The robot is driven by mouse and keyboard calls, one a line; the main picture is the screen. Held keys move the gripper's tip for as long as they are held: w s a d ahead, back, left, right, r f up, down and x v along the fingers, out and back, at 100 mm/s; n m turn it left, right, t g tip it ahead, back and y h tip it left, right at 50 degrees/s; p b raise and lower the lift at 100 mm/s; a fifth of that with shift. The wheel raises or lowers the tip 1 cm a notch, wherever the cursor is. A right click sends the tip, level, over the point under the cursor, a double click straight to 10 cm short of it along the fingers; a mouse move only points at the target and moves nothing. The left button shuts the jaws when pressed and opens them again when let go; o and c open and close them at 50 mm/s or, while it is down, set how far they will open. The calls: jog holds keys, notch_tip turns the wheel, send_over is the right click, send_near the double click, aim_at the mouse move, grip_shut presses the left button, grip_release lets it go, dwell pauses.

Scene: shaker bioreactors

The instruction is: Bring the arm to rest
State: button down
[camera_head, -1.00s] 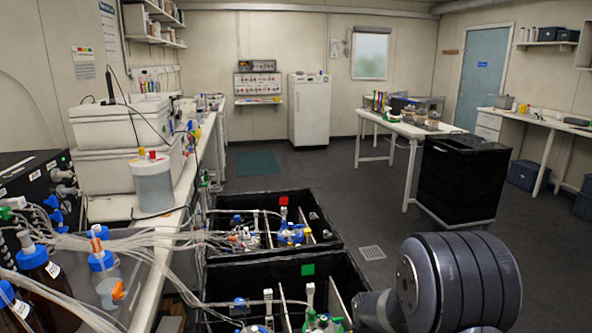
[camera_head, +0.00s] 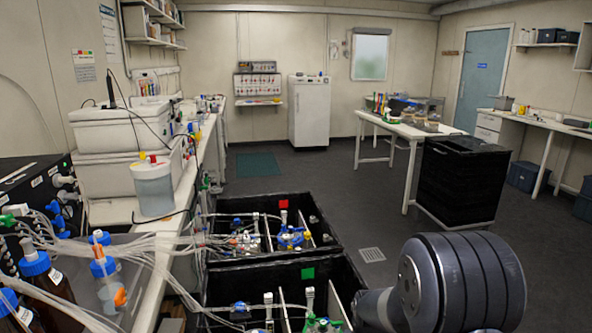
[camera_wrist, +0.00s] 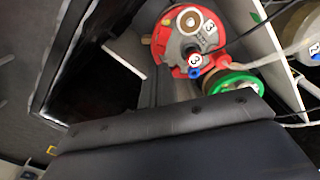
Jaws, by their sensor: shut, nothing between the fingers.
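My arm (camera_head: 445,285) shows at the lower right of the head view, a thick dark ribbed joint bent beside the near black box. Its far end is out of that view. In the wrist view my gripper (camera_wrist: 165,122) fills the lower part as a dark, wide shape. It is shut, with nothing seen held in it. Beyond it are a red-capped vessel (camera_wrist: 188,38) with labels marked 3 and a green-ringed vessel (camera_wrist: 232,82). I cannot tell how far the gripper is from them.
Two open black boxes, far (camera_head: 335,243) and near (camera_head: 345,270), hold vessels and tubing. A bench (camera_head: 150,285) on the left carries bottles and loose tubes. A black cabinet (camera_head: 460,185) and white table (camera_head: 410,127) stand at right. Floor (camera_head: 330,170) beyond the boxes is clear.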

notch_tip(320, 180, down, 6)
jog(key=b, duration=0.4)
jog(key=shift+f, duration=0.1)
